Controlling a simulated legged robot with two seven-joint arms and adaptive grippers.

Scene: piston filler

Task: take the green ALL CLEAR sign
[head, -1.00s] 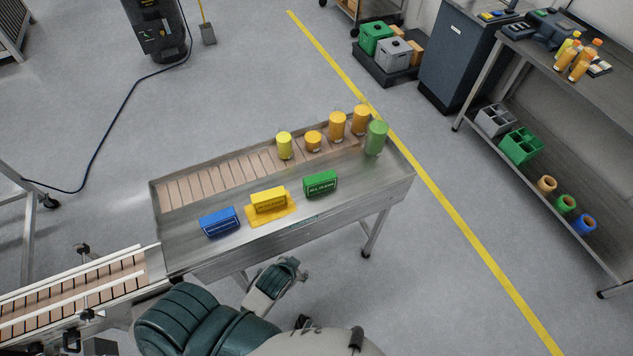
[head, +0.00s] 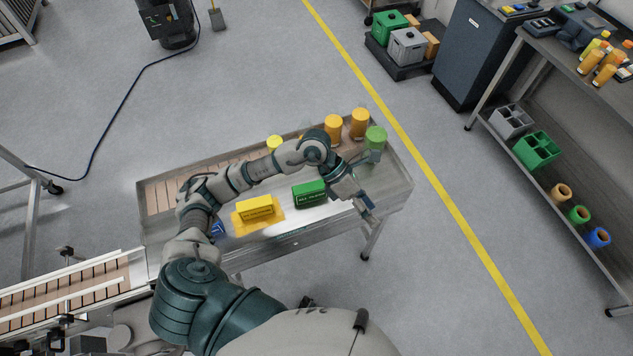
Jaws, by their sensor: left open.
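The green ALL CLEAR sign (head: 310,194) stands on the metal table (head: 400,190), right of the yellow sign (head: 255,209). My left arm reaches in over the table from the lower left. My left gripper (head: 370,212) hangs near the table's front right edge, right of the green sign and apart from it. It is open and looks empty. Part of the green sign's right side lies close to the arm in the picture. My right gripper is not in view.
The yellow sign sits on a yellow mat (head: 238,226). A blue sign (head: 217,229) is mostly hidden behind my arm. Orange cylinders (head: 333,128), a yellow one (head: 274,143) and a green one (head: 376,137) stand along the back. A shelf (head: 550,180) stands at right.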

